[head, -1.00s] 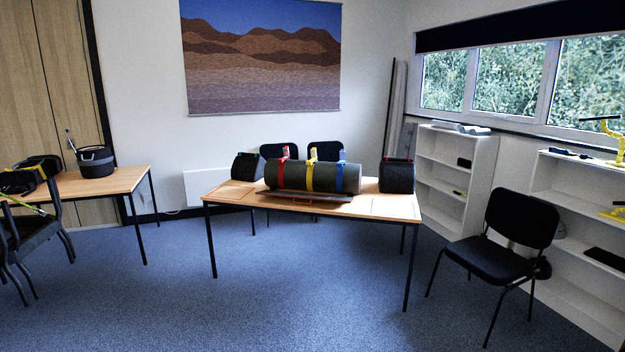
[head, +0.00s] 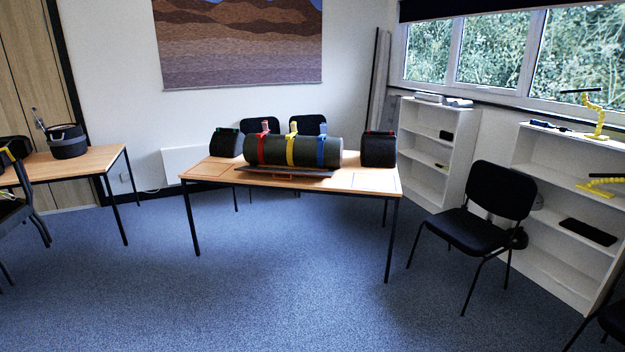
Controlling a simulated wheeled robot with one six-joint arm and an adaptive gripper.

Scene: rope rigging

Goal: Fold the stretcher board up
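A dark flat board with an orange handle, which looks like the stretcher board (head: 268,173), lies along the near edge of the middle table (head: 225,181). Behind or on it lies a large dark green roll (head: 273,150) with a red strap (head: 262,148), a yellow strap (head: 291,148) and a blue strap (head: 320,150) around it. I cannot tell whether the roll rests on the board. My gripper is not in the head view.
Dark bags stand on the table at the left (head: 226,142) and right (head: 378,149). A black chair (head: 480,215) stands right of the table before white shelves (head: 425,150). Another table (head: 103,156) with a dark pot (head: 67,142) is at left. The carpet (head: 250,290) in front is clear.

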